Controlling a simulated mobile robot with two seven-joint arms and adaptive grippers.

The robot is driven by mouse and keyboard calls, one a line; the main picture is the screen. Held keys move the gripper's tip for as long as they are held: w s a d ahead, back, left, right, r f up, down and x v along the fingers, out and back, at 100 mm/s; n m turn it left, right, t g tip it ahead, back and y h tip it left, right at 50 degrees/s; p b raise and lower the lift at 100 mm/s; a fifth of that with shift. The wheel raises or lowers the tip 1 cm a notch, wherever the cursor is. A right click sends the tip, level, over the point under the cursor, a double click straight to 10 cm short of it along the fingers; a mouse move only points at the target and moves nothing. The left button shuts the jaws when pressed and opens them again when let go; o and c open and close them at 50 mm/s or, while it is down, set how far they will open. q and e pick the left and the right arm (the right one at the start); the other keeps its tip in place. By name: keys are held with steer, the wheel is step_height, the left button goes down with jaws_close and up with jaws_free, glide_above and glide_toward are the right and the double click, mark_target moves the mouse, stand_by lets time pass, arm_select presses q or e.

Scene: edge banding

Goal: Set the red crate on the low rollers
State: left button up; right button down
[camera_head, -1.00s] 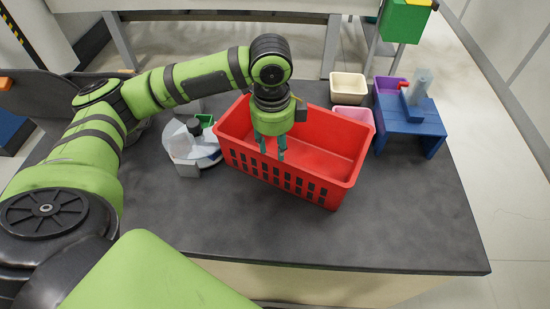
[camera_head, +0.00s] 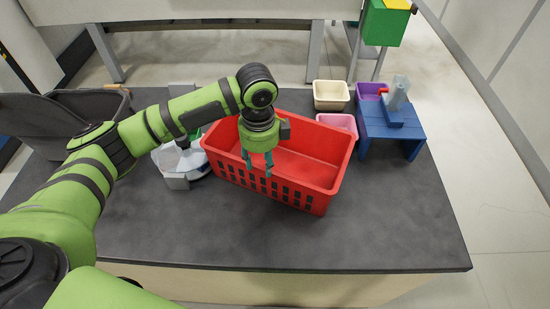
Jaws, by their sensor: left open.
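The red crate (camera_head: 318,172) stands upright on the dark worktop, open at the top and empty as far as I see, with slots in its near wall. My left gripper (camera_head: 258,169) hangs over the crate's near long side, fingers pointing down and spread apart. The fingers overlap the near wall's rim in the picture; I cannot tell if they straddle it or touch it. My right gripper is not in view. I cannot make out any low rollers.
A white and grey device (camera_head: 178,163) stands left of the crate. Cream (camera_head: 331,96), pink (camera_head: 343,123) and purple (camera_head: 370,91) bins and a blue stand (camera_head: 395,132) are behind and right. The worktop's front right (camera_head: 400,225) is clear.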

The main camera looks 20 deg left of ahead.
mark_target(263, 179)
arm_select(q)
steer(key=shift+f+p, duration=0.75)
steer(key=shift+f, duration=2.75)
jaws_close()
steer(key=shift+r, duration=0.1)
